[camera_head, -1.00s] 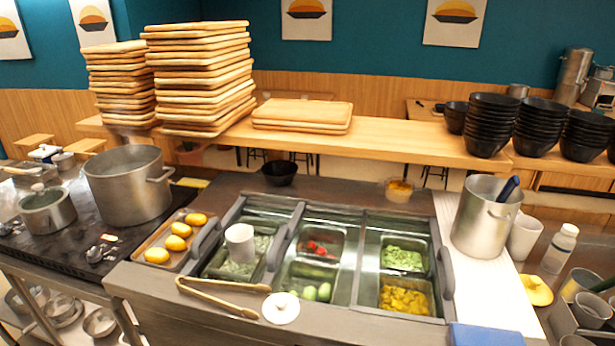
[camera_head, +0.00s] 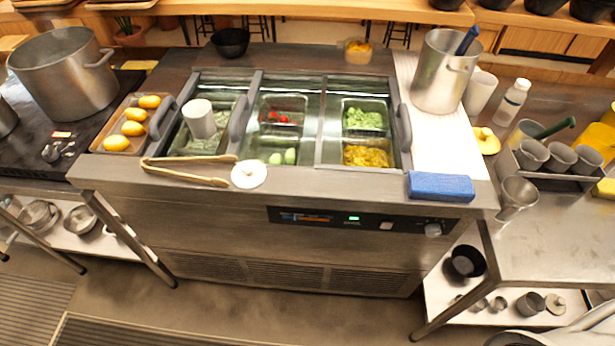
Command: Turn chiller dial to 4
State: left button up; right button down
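The chiller (camera_head: 240,228) is a steel counter unit with topping wells in its top, in the middle of the head view. Its dark control panel (camera_head: 335,218) runs along the front face, with a lit green display. A small pale round dial (camera_head: 433,230) sits at the right end of the panel. The number it points to is too small to read. Neither of my grippers shows in this view.
A blue cloth or sponge (camera_head: 440,186) lies on the counter edge above the dial. Tongs (camera_head: 188,172) and a white lid (camera_head: 249,175) lie on the front edge. A steel table (camera_head: 560,245) with a lower shelf stands at the right.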

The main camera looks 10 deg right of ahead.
aim_at(433, 229)
jog(key=z, duration=1.5)
